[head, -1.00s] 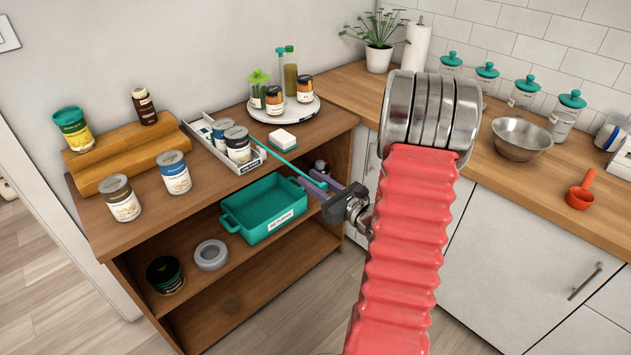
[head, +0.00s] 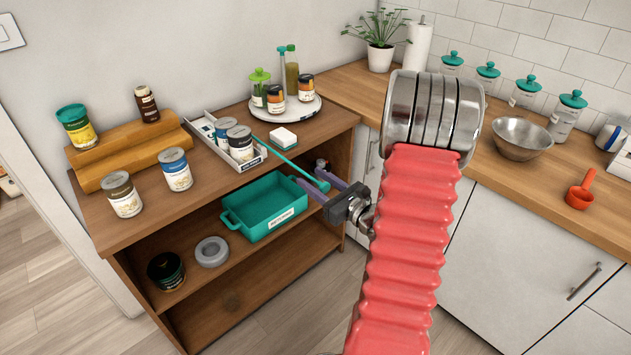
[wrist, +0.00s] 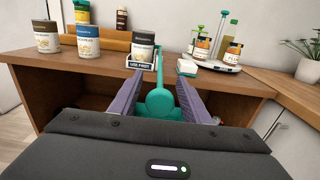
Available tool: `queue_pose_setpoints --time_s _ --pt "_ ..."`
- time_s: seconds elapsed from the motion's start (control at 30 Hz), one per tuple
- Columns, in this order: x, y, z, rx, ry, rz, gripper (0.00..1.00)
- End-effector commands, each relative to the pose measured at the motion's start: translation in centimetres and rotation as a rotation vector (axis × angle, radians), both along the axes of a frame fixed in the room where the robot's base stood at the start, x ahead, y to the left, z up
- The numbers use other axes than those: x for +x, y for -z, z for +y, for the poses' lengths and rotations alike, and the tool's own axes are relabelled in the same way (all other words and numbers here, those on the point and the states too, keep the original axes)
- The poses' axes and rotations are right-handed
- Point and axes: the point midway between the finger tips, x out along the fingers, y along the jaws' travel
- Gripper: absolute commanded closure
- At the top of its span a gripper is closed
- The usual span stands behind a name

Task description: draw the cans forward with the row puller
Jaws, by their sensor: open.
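The row puller (head: 282,158) is a thin teal rod with a thick rounded handle. It runs from the white tray (head: 262,156) on the shelf top out past the shelf's front edge. In the wrist view the row puller's handle (wrist: 160,104) lies between my purple fingers, with a gap on each side. My gripper (head: 318,184) is open around it. Two cans stand in the tray: a dark-lidded front can (head: 240,145) and a blue can (head: 225,130) behind it. The front can (wrist: 143,50) is just behind the tray's front label. The puller's far end is hidden.
Two loose cans (head: 175,170) (head: 122,195) stand left of the tray, by a stepped wooden riser (head: 130,160). A white turntable (head: 300,112) with jars and a small white box (head: 283,138) are to the right. A teal bin (head: 262,208) sits on the shelf below.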

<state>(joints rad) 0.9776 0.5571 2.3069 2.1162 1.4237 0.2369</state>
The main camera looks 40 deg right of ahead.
Motion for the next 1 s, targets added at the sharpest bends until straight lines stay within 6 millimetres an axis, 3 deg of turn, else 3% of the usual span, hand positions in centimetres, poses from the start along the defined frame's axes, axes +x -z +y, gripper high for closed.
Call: queue_pose_setpoints --time_s 0.27,1.0 --pt "-1.0 0.0 -0.2 0.0 0.003 0.0 0.57" --pt "-10.4 0.1 -0.5 0.0 0.005 0.0 0.57"
